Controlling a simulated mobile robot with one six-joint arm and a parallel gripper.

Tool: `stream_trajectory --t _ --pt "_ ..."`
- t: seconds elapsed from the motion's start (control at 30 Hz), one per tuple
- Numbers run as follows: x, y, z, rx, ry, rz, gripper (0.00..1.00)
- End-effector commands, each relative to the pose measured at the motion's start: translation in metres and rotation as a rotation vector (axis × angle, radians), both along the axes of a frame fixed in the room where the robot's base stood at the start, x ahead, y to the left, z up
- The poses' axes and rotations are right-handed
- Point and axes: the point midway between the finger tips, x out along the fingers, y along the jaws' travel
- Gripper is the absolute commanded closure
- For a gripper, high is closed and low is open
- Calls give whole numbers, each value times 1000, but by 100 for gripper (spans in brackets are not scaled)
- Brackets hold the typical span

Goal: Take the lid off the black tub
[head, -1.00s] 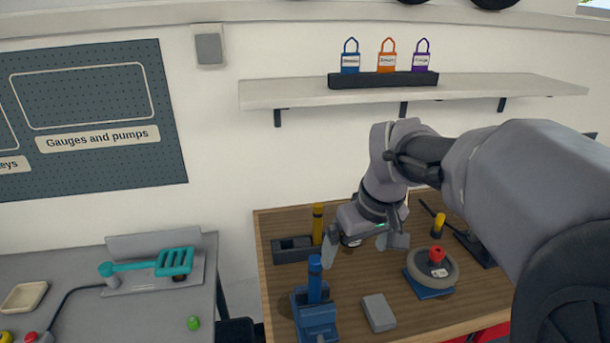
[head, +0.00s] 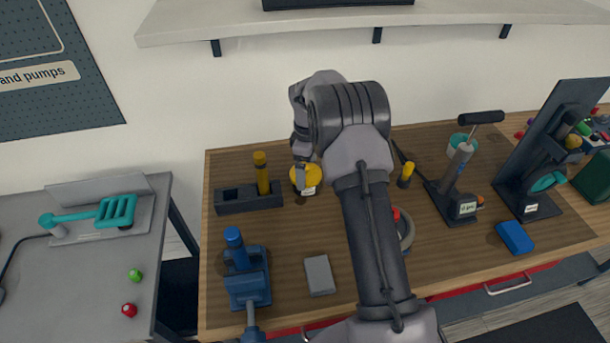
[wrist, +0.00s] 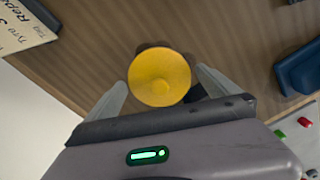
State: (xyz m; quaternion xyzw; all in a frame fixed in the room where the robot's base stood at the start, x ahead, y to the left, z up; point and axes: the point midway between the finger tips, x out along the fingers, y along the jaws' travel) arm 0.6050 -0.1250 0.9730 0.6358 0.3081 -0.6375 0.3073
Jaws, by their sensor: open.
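In the wrist view the lid (wrist: 160,77) lies between my fingers, seen from above. A dark patch shows at its lower right; I cannot tell whether it is the black tub, whose body is mostly hidden. My gripper (wrist: 163,82) is open, with one finger on each side of the lid and nothing clamped. My wrist hides most of the gripper in the head view.
A dark block with a yellow-topped post (head: 262,175) stands left of the lid. A blue vise (head: 246,276) and a grey block (head: 319,275) are nearer the front. A pump (head: 461,180) stands to the right. Bare wood lies between lid and grey block.

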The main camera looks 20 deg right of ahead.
Motion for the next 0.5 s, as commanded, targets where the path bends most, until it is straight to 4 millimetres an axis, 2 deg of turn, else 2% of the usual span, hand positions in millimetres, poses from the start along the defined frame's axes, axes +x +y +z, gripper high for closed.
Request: stream_trajectory --t 0.13,0.4,0.5 --pt "0 0 2 0 -2 0 0" --pt "0 0 2 0 -1 -1 51" --pt "0 0 2 0 -2 -1 51"
